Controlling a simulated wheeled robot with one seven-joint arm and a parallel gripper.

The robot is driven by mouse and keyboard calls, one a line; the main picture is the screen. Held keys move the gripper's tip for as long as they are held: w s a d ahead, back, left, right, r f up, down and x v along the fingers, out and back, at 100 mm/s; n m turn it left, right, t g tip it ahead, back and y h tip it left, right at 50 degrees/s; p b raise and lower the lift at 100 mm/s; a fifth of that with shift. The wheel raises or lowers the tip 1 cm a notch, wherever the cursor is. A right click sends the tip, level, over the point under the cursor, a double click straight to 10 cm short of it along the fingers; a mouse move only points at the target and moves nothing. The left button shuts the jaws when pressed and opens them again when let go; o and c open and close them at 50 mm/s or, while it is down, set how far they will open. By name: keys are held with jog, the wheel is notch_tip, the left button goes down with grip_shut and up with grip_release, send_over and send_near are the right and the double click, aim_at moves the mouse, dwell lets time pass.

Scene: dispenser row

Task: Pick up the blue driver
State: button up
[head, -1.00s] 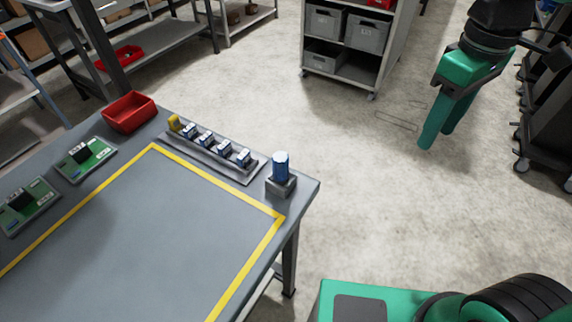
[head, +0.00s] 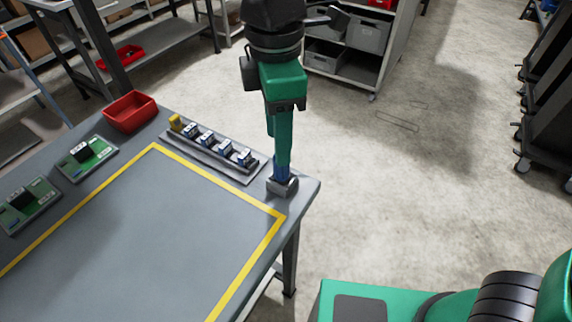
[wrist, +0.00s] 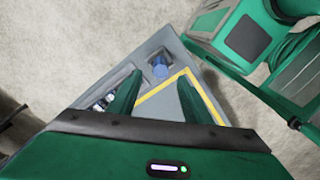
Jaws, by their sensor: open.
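The blue driver (head: 281,174) stands upright in a small grey holder (head: 283,186) at the far right corner of the table. In the head view my gripper (head: 279,152) points down in front of it and hides most of it. In the wrist view the driver (wrist: 159,68) shows just beyond the tips of my open gripper (wrist: 160,77), lined up with the gap between them. It looks small there, so the fingertips seem to be above it. I see no contact, though the exact gap is unclear.
Left of the holder, a grey rack (head: 246,175) carries several blue-and-white pieces and a yellow one (head: 176,122). A red bin (head: 130,112) and two green boards (head: 86,158) are farther left. The yellow-outlined table area (head: 165,225) is clear.

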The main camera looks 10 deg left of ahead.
aim_at(282, 172)
jog(key=shift+d+f, duration=0.2)
jog(key=shift+f, duration=3.4)
grip_shut()
